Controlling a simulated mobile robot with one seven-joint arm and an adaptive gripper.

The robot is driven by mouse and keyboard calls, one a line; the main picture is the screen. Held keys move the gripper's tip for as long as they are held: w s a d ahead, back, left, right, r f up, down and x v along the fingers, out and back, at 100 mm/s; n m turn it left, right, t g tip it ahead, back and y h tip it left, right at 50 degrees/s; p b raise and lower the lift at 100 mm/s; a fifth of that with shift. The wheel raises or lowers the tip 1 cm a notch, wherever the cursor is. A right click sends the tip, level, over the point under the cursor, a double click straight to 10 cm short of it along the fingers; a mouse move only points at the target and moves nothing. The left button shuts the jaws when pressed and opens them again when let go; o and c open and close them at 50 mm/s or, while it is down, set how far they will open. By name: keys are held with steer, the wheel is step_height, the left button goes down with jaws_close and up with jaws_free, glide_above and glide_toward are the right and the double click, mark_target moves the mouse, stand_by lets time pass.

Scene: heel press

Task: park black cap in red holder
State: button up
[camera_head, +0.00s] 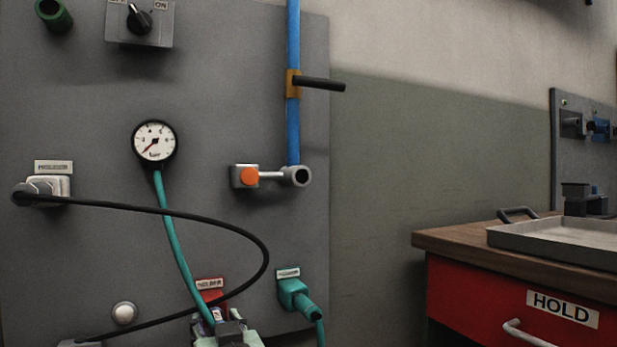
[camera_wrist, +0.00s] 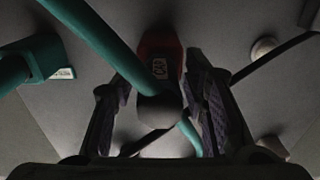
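The red holder (camera_head: 211,296) is low on the grey panel under a small label, partly hidden by a teal hose and my gripper. It also shows in the wrist view (camera_wrist: 159,42), at the top middle. My gripper (camera_head: 226,326) is at the bottom edge of the head view, in front of the panel just below the holder. In the wrist view a dark rounded piece (camera_wrist: 160,110), which looks like the black cap, lies between the two fingers. It looks close to the right finger, with a narrow gap on the left. A firm grip cannot be made out.
The teal hose (camera_head: 172,235) hangs from the gauge (camera_head: 154,142) past the holder. A black cable (camera_head: 235,231) loops across the panel and passes near my gripper. A teal plug (camera_head: 293,292) is right of the holder. A red cabinet (camera_head: 470,300) stands at the right.

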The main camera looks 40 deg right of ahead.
mark_target(218, 315)
steer(key=shift+o, duration=0.3)
step_height(218, 315, up, 10)
stand_by(0.6)
